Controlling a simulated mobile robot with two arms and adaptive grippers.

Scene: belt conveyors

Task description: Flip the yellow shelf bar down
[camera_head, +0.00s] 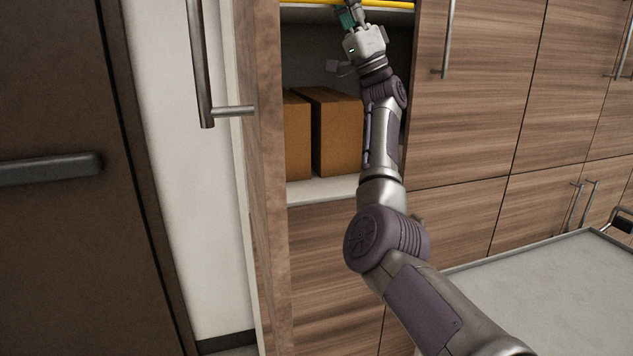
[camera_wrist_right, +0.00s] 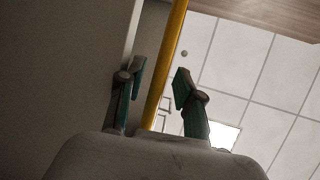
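The yellow shelf bar (camera_head: 395,4) runs along the top edge of the head view, at the front of an upper shelf in the open cabinet. My right gripper (camera_head: 347,14) is raised to the bar, partly cut off by the picture's top. In the right wrist view the bar (camera_wrist_right: 168,65) passes between the two green-padded fingers of the right gripper (camera_wrist_right: 158,88). The fingers are apart, with gaps beside the bar, so the gripper is open around it. My left gripper is in neither view.
Two brown boxes (camera_head: 338,135) stand on the shelf (camera_head: 322,191) below. An open cabinet door with a metal handle (camera_head: 203,75) is at left. Closed wooden cabinets (camera_head: 480,100) are at right. A grey table top (camera_head: 560,285) is at lower right.

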